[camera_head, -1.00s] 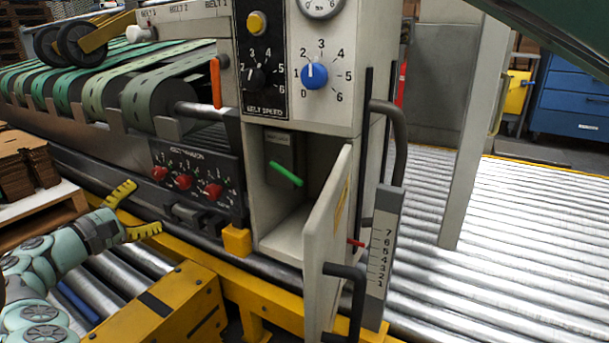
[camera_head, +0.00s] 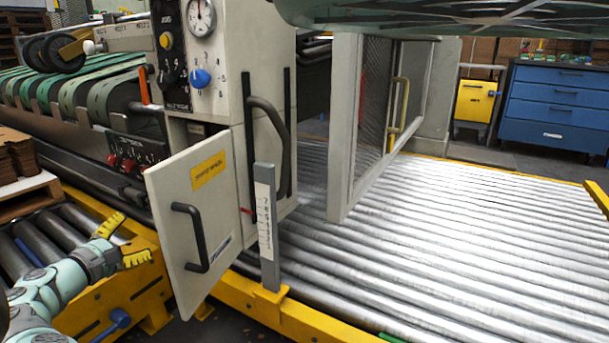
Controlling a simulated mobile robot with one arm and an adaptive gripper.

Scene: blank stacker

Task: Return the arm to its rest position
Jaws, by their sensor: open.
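My gripper (camera_head: 126,242) is in the lower left of the head view. Its two yellow fingers are spread apart with nothing between them. My pale green arm (camera_head: 45,290) reaches in from the lower left corner. The gripper is over the yellow frame beside the rollers, left of the machine's cabinet door (camera_head: 188,250) and apart from it. The white door, with a black handle (camera_head: 195,237) and a yellow label, stands open and hides most of the compartment behind it.
The machine's control column (camera_head: 235,70) carries a blue knob (camera_head: 200,78) and a gauge (camera_head: 201,16). A roller bed (camera_head: 440,230) fills the right. A mesh guard gate (camera_head: 372,100) stands over it. Stacked cardboard (camera_head: 14,158) lies at left. Blue drawers (camera_head: 556,105) stand behind.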

